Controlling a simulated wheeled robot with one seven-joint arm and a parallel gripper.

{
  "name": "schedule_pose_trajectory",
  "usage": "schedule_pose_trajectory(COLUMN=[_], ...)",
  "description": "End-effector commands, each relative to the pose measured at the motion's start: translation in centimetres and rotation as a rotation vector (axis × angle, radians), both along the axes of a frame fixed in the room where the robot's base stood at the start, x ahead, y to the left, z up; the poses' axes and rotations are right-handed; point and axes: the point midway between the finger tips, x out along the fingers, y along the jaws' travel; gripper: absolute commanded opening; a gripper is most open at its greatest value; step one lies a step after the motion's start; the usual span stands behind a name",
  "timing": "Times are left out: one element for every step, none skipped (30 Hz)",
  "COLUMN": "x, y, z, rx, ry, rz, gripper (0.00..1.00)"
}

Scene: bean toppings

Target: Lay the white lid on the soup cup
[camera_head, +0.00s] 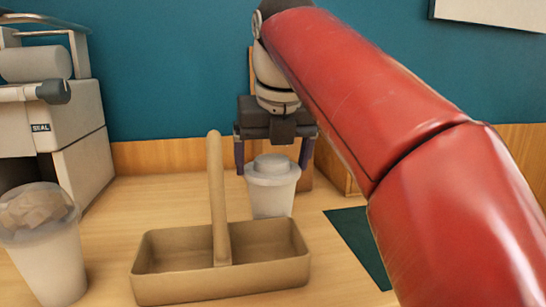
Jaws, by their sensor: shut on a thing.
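The white lid (271,164) is level over the mouth of a white cup (272,202), which I take for the soup cup. The cup stands upright behind the brown carrier. The lid looks in contact with the cup's rim, but I cannot tell from this view whether it is fully seated. My gripper (272,158) points down from above, with one dark finger on each side of the lid. It is shut on the lid. The gripper's body covers the space directly above the lid.
A brown two-compartment carrier (220,284) with a tall upright handle stands in front, empty. A domed cup (47,262) stands at front left. A sealing machine (70,125) is behind it. A dark green mat (355,240) lies right of the cup, partly behind my red arm.

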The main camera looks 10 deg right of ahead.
Motion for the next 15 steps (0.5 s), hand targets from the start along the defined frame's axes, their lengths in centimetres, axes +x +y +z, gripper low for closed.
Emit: schedule_pose_trajectory(x=[-0.02,-0.02,-0.03,-0.03,-0.04,-0.03,-0.04,-0.02,-0.02,-0.02,-0.02,-0.01,-0.01,-0.01,-0.01], y=[0.0,0.0,0.0,0.0,0.0,0.0,0.0,0.0,0.0,0.0,0.0,0.0,0.0,0.0,0.0], z=[-0.01,-0.02,-0.06,-0.1,-0.14,-0.18,-0.2,-0.2,-0.2,-0.2,-0.2,-0.2,-0.2,-0.2,-0.2], rx=[0.0,0.0,0.0,0.0,0.0,0.0,0.0,0.0,0.0,0.0,0.0,0.0,0.0,0.0,0.0], ry=[0.0,0.0,0.001,0.001,0.001,0.001,0.001,0.001,0.001,0.001,0.0,0.0,0.0,0.0,0.0], rz=[0.0,0.0,0.0,0.0,0.0,0.0,0.0,0.0,0.0,0.0,0.0,0.0,0.0,0.0,0.0], gripper=[0.65,0.65,0.65,0.65,0.65,0.65,0.65,0.65,0.65,0.65,0.65,0.91,0.95,0.99,1.0])
